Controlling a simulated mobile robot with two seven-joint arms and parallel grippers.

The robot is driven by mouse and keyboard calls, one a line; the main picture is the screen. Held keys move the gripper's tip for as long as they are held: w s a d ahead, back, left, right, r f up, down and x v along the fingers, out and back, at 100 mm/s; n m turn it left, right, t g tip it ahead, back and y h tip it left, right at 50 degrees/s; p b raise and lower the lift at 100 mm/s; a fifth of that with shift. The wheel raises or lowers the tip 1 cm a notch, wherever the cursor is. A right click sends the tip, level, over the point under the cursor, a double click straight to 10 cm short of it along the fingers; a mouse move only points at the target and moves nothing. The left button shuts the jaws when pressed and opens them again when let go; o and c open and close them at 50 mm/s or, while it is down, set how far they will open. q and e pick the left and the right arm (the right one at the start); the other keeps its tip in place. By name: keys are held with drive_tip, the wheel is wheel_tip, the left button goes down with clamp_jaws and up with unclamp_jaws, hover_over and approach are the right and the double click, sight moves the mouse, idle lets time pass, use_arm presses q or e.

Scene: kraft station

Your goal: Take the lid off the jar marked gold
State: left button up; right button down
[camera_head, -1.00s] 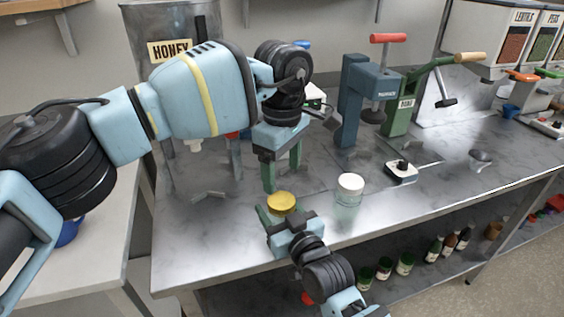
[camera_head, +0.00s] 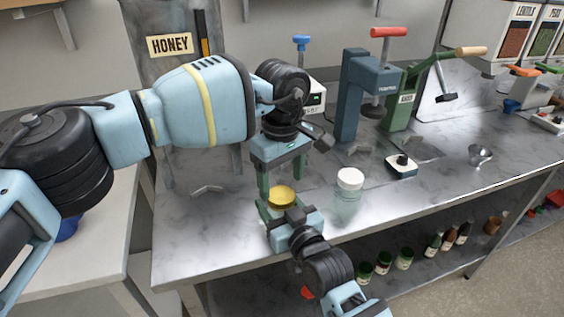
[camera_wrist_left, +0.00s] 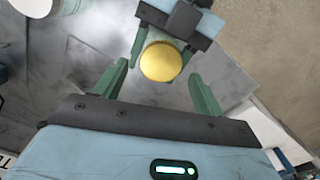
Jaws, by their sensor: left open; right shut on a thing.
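A jar with a gold-yellow lid (camera_head: 281,196) stands near the front of the steel bench; its body is mostly hidden by my grippers. My right gripper (camera_head: 284,214) comes from the front and is shut on the jar below the lid. My left gripper (camera_head: 282,178) is open and points down just above the lid. In the left wrist view the round lid (camera_wrist_left: 161,62) shows between and slightly beyond the left fingertips (camera_wrist_left: 158,72), with no clear contact. The lid sits on the jar. No marking can be read on the jar.
A clear jar with a white lid (camera_head: 350,179) stands close by on the right. A small scale-like device (camera_head: 401,165), a blue press (camera_head: 358,95) and a green press (camera_head: 405,100) stand behind it. A honey tank (camera_head: 165,70) is at the back left. The bench's front left is clear.

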sight(281, 197)
use_arm(q)
drive_tip(key=shift+f, duration=1.45)
